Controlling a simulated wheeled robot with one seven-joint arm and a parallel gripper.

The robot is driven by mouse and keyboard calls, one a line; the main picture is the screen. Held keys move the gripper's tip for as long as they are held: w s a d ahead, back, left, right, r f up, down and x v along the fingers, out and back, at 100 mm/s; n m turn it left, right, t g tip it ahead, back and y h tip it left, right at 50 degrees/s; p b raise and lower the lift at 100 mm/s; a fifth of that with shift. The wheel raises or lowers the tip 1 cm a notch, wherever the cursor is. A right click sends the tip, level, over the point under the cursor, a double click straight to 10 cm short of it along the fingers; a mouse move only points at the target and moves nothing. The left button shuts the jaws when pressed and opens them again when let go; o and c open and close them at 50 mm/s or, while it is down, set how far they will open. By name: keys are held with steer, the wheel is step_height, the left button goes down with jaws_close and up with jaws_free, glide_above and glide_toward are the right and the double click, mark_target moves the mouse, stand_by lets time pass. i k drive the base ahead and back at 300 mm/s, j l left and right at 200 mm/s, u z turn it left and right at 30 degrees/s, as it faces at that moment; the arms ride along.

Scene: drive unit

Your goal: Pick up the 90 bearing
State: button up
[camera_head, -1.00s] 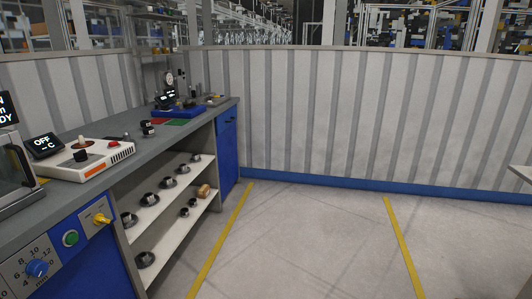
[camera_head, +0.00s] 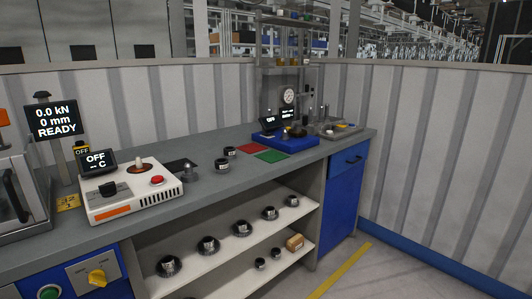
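Several dark round bearing-like parts with pale labels sit in a row on the upper open shelf (camera_head: 300,212) under the bench. They include a front one (camera_head: 169,266), a second (camera_head: 208,246), a middle one (camera_head: 242,229) and a fourth (camera_head: 270,214). Two smaller dark parts, one nearer (camera_head: 260,264) and one farther (camera_head: 276,253), sit on the shelf below. Two dark labelled cylinders, one nearer (camera_head: 222,166) and one farther (camera_head: 231,153), stand on the bench top. The labels are too small to read, so I cannot tell which is the 90 bearing. My gripper is not in view.
The grey bench (camera_head: 200,200) carries a white heater unit (camera_head: 133,190) with an OFF display, a press display (camera_head: 55,119), red (camera_head: 251,149) and green (camera_head: 271,156) mats, and a blue fixture (camera_head: 285,138). A brown box (camera_head: 295,242) is on the lower shelf. Floor shows at lower right.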

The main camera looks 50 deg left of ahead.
mark_target(229, 152)
steer(key=i, duration=1.25)
steer(key=i+j, duration=0.1)
steer(key=i, duration=1.15)
steer(key=i+l+u, duration=0.15)
steer(key=u, duration=0.25)
steer(key=i+l+u, duration=0.2)
steer(key=u, duration=0.2)
steer(key=l+u, duration=0.2)
steer(key=u, duration=0.25)
steer(key=l+u, duration=0.2)
steer(key=u, duration=0.2)
steer(key=l+u, duration=0.2)
steer(key=u, duration=0.25)
steer(key=k+l+u, duration=0.1)
steer(key=u, duration=0.3)
steer(key=k+l+u, duration=0.1)
steer(key=u, duration=0.35)
steer(key=i+l+u, duration=0.1)
steer(key=l, duration=0.35)
steer(key=i+l+u, duration=0.15)
steer(key=l, duration=0.3)
steer(key=i+l+u, duration=0.1)
steer(key=l, duration=0.35)
steer(key=i+l+u, duration=0.15)
steer(key=l, duration=0.35)
steer(key=i+l+u, duration=0.1)
steer(key=l, duration=0.4)
steer(key=i, duration=0.05)
